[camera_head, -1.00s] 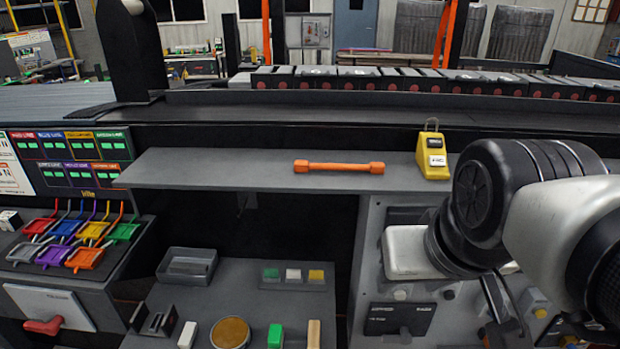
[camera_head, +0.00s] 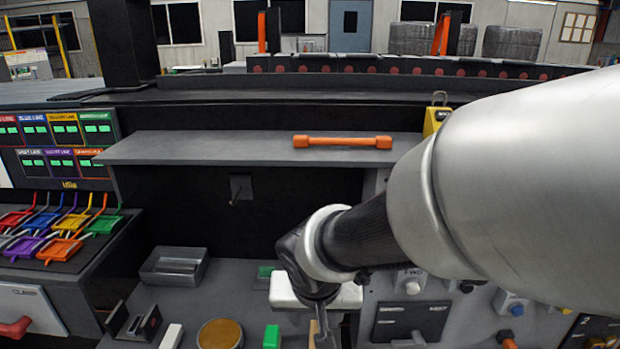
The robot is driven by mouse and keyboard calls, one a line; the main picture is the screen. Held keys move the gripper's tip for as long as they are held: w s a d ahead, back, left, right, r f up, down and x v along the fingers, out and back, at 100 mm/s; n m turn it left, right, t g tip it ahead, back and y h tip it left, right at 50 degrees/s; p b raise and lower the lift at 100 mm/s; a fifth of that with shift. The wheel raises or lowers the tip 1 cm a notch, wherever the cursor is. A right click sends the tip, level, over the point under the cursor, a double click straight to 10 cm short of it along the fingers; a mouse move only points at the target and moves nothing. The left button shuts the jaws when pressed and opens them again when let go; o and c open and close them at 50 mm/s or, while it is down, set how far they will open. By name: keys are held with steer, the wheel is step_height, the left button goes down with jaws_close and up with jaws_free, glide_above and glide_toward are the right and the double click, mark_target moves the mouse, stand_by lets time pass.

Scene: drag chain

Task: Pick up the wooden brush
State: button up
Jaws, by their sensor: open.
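A narrow tan wooden piece, which looks like the wooden brush (camera_head: 313,334), stands at the bottom edge of the head view on the grey lower bench. It is partly hidden by my gripper and cut off by the frame. My gripper (camera_head: 324,335) points down from its white hand, right at the brush in the picture. Its fingers are small and partly out of frame. It is open, and I cannot tell whether a finger touches the brush or lies around it.
A green block (camera_head: 272,336), a round tan-topped dish (camera_head: 220,334) and a white block (camera_head: 171,337) stand left of the brush. A grey tray (camera_head: 174,266) lies behind them. An orange bar (camera_head: 342,142) rests on the shelf (camera_head: 215,148) above. A control panel (camera_head: 410,322) is at right.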

steer(key=b+x, duration=0.5)
steer(key=x, duration=0.6)
steer(key=shift+f, duration=0.1)
steer(key=shift+w+b+x, duration=0.15)
steer(key=shift+b+x, duration=0.45)
steer(key=shift+x, duration=0.9)
steer(key=shift+w+b+x, duration=0.15)
steer(key=shift+b+x, duration=0.4)
steer(key=shift+x, duration=0.95)
steer(key=c, duration=1.1)
step_height(320, 180, up, 10)
steer(key=p, duration=0.5)
steer(key=shift+r, duration=0.25)
steer(key=shift+c, duration=0.2)
